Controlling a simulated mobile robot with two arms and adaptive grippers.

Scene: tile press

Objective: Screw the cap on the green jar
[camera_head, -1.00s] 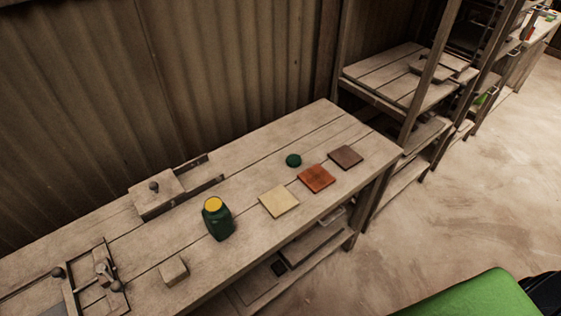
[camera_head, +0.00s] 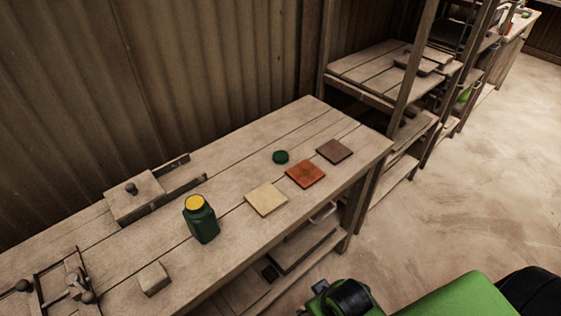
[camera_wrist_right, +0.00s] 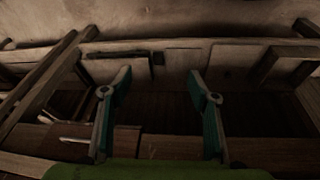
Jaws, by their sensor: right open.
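The green jar (camera_head: 202,224) stands upright on the wooden workbench (camera_head: 232,175), with a yellow top surface showing at its mouth. The green cap (camera_head: 280,157) lies flat on the bench, apart from the jar, behind the orange tile. In the right wrist view my right gripper (camera_wrist_right: 160,85) is open and empty, its two teal fingers spread wide in front of dark wooden shelving. Neither jar nor cap is clear in that view. In the head view, part of my green arm shows at the bottom right, away from the jar and cap. My left gripper is not seen.
A cream tile (camera_head: 266,199), an orange tile (camera_head: 306,174) and a brown tile (camera_head: 334,151) lie in a row near the bench's front edge. A small wooden block (camera_head: 154,279) and a wooden press fixture (camera_head: 135,198) are on the left. Shelves (camera_head: 390,75) stand beyond the bench.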

